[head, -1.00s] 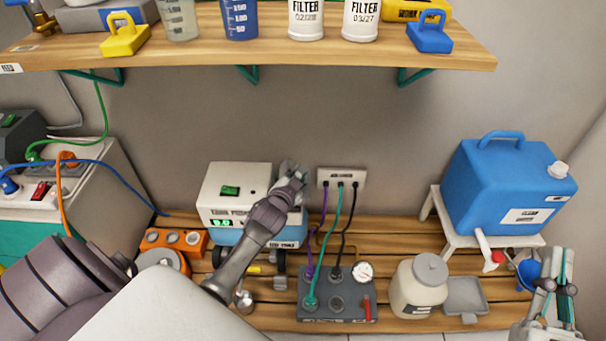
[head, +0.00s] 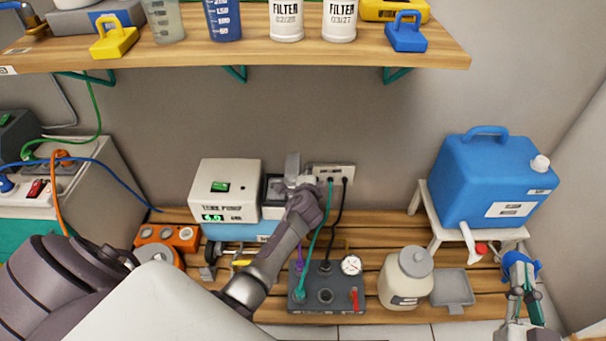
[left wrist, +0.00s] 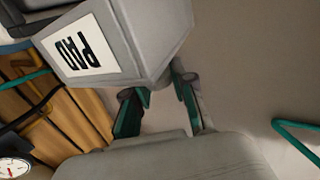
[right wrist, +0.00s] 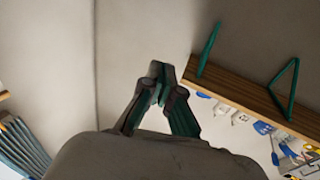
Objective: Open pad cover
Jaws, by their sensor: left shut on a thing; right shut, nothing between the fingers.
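The grey pad cover (left wrist: 155,35), with a white PAD label (left wrist: 80,48), fills the top of the left wrist view. My left gripper (left wrist: 160,95) is shut on its lower edge. In the head view my left gripper (head: 301,188) is at the right of the white pump unit (head: 226,178), with a grey piece of the cover (head: 292,165) standing above the fingers. Left of the gripper a dark-framed opening (head: 274,189) shows in the unit; its inside is partly hidden. My right gripper (head: 520,272) is shut and empty at the lower right, and in the right wrist view (right wrist: 160,80).
A wall socket (head: 334,172) with cables is just right of my left gripper. A grey cable box (head: 326,299), cream jar (head: 405,279) and grey tray (head: 452,288) stand on the slatted bench. A blue canister (head: 490,185) is at right. A wooden shelf (head: 240,58) runs overhead.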

